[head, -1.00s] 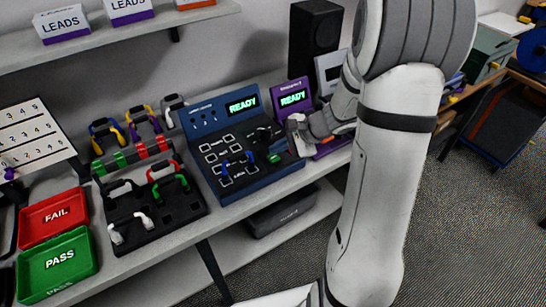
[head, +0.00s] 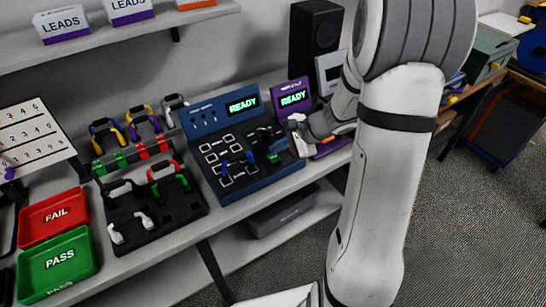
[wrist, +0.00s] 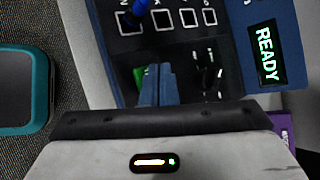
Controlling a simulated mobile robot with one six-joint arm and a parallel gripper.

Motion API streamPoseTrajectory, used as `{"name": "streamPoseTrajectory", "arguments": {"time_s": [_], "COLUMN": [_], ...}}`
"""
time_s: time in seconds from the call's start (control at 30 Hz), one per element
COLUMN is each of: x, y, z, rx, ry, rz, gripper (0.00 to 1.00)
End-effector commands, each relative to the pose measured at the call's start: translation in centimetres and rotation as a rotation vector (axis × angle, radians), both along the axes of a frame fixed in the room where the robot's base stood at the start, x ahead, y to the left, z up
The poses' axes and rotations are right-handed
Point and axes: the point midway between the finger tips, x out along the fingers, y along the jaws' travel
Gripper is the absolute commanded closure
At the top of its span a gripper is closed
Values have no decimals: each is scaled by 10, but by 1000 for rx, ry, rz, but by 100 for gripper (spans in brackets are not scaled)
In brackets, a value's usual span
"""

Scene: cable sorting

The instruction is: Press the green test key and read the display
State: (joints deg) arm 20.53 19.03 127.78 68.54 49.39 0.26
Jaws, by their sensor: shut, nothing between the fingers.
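The blue tester (head: 235,140) stands on the bench, and its lit display (head: 243,104) reads READY. The display also reads READY in the wrist view (wrist: 265,54). The green key (head: 273,157) is at the tester's front right. In the wrist view the green key (wrist: 139,78) shows just left of my fingertips and is partly hidden by them. My gripper (wrist: 158,72) is shut and empty, with its fingertips over the dark panel beside the key. I cannot tell whether they touch it.
A blue-handled lead (head: 238,164) sits on the tester's marked sockets. A purple unit (head: 292,97), also reading READY, stands to the right. A black holder with leads (head: 185,208), a red FAIL tray (head: 75,228) and a green PASS tray (head: 80,240) lie to the left.

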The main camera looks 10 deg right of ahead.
Motion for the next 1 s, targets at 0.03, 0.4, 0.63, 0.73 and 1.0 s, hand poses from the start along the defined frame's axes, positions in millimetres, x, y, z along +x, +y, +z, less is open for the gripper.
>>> {"name": "streamPoseTrajectory", "arguments": {"time_s": [0.03, 0.4, 0.63, 0.73, 1.0], "x": [0, 0, 1, 1, 1], "y": [0, 0, 0, 0, 0], "z": [0, -9, -8, -8, -10], "rx": [0, 0, 0, 0, 0], "ry": [0, -1, 0, 0, 0], "rz": [0, 1, 0, 0, 0], "gripper": [100, 100, 100, 100, 100]}}
